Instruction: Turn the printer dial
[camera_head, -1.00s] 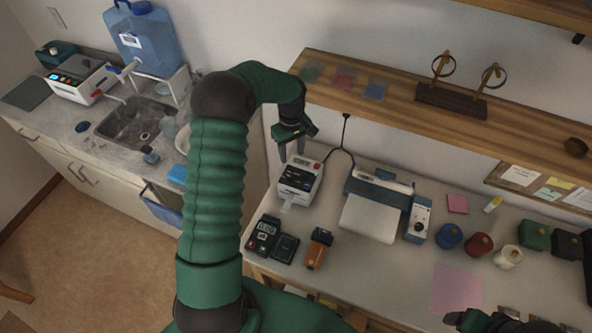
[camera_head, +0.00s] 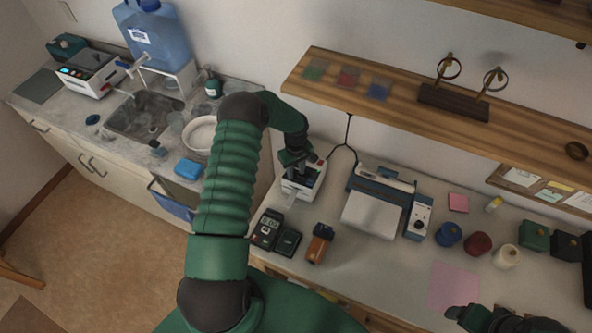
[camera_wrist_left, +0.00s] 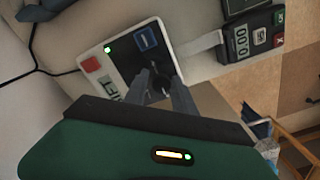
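The small white and black printer (camera_head: 312,186) stands at the left end of the workbench, with a paper strip coming out of its front. In the left wrist view the printer (camera_wrist_left: 118,50) shows a green light, a red button, a blue button and a dark round dial (camera_wrist_left: 160,82). My left gripper (camera_head: 290,172) is down over the printer. In the left wrist view its two fingers (camera_wrist_left: 160,78) are apart, one on each side of the dial; whether they touch it I cannot tell. My right gripper (camera_head: 457,313) shows only partly at the lower right, away from the printer.
A handheld meter (camera_head: 268,228) and an orange-brown device (camera_head: 319,243) lie in front of the printer. A larger blue and white machine (camera_head: 380,205) stands to its right. The wooden shelf (camera_head: 410,105) overhangs behind. A sink (camera_head: 145,115) is at the left.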

